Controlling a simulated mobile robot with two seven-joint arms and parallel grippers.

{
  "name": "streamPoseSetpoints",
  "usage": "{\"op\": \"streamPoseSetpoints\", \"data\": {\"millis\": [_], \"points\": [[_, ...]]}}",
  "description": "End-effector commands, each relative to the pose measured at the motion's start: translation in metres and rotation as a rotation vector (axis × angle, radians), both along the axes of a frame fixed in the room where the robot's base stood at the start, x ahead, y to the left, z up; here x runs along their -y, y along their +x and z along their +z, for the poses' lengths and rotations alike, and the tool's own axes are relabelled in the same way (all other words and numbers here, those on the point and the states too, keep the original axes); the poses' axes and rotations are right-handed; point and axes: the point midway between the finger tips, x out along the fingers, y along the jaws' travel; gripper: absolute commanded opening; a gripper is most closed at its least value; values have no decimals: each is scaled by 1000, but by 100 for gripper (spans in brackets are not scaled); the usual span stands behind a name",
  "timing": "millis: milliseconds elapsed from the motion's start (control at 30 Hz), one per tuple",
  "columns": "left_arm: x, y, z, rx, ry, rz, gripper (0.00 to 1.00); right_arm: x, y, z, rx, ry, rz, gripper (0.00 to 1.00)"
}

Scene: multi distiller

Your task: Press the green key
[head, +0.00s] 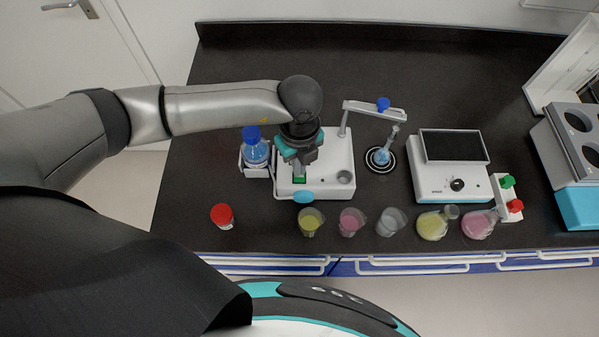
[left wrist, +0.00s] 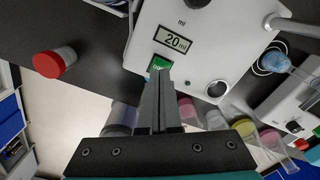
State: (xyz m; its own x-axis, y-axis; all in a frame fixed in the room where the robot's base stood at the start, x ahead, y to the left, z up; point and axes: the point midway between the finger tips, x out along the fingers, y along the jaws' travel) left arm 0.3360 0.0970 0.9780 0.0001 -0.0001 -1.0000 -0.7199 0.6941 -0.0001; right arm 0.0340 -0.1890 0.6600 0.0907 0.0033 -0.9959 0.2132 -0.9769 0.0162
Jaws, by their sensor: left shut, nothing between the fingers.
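The green key (left wrist: 159,64) is on the white device (left wrist: 211,55), just below a display reading 20 ml, in the left wrist view. In the head view the green key (head: 299,180) shows beside my fingertips on the white device (head: 330,165). My left gripper (left wrist: 164,74) is shut and empty, its fingertips at the lower edge of the key and covering part of it. I cannot tell whether they touch it. In the head view my left gripper (head: 298,174) points down over the device. My right gripper is not in view.
A blue-capped bottle (head: 256,150) stands left of the device. A red-capped jar (head: 223,215) and several beakers and flasks, such as the yellow beaker (head: 310,222), line the front edge. A stirrer (head: 380,159) and a second white device (head: 450,185) are at right. The back of the black bench (head: 290,60) is clear.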

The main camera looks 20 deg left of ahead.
Motion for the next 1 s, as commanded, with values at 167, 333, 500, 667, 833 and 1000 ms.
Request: {"op": "streamPoseSetpoints", "data": {"millis": [167,333,500,667,833,1000], "points": [[0,0,-3,0,0,0,0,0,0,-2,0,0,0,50],[0,0,-6,0,0,0,0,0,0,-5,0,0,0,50],[0,0,-10,0,0,0,0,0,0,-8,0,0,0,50],[0,0,-13,0,0,0,0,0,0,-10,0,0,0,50],[0,0,-16,0,0,0,0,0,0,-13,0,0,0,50],[0,0,-18,0,0,0,0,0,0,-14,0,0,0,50]]}}
